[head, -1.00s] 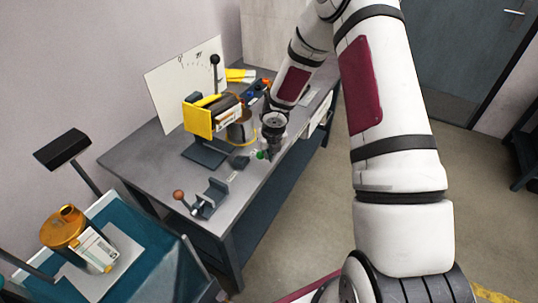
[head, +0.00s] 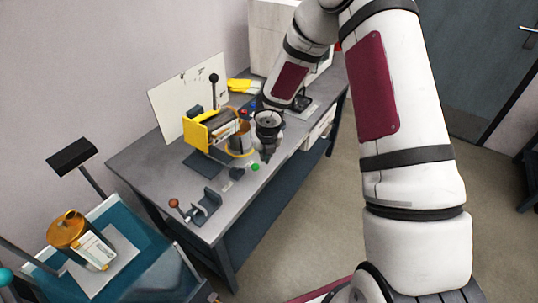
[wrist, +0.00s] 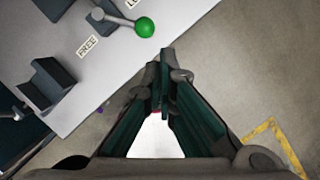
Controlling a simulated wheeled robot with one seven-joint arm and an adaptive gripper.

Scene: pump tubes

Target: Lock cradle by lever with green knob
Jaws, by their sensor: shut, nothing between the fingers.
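The green knob (head: 255,167) sits on a short metal lever (wrist: 118,20) at the bench's front edge. In the wrist view the knob (wrist: 145,27) lies between the "FREE" label (wrist: 88,47) and a second label, partly cut off, starting "LO". My gripper (wrist: 165,77) is shut and empty, its fingertips just below and right of the knob, apart from it in the picture. In the head view my gripper (head: 266,157) is just right of the knob. Which part is the cradle is unclear; a yellow-sided holder (head: 197,133) stands behind the lever.
A dark block (head: 237,174) sits left of the knob. A bracket (head: 207,202) and a brown-knobbed lever (head: 174,203) are at the bench's near end. An orange-topped pump (head: 68,229) is on the teal cart. Floor is open right of the bench (head: 130,165).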

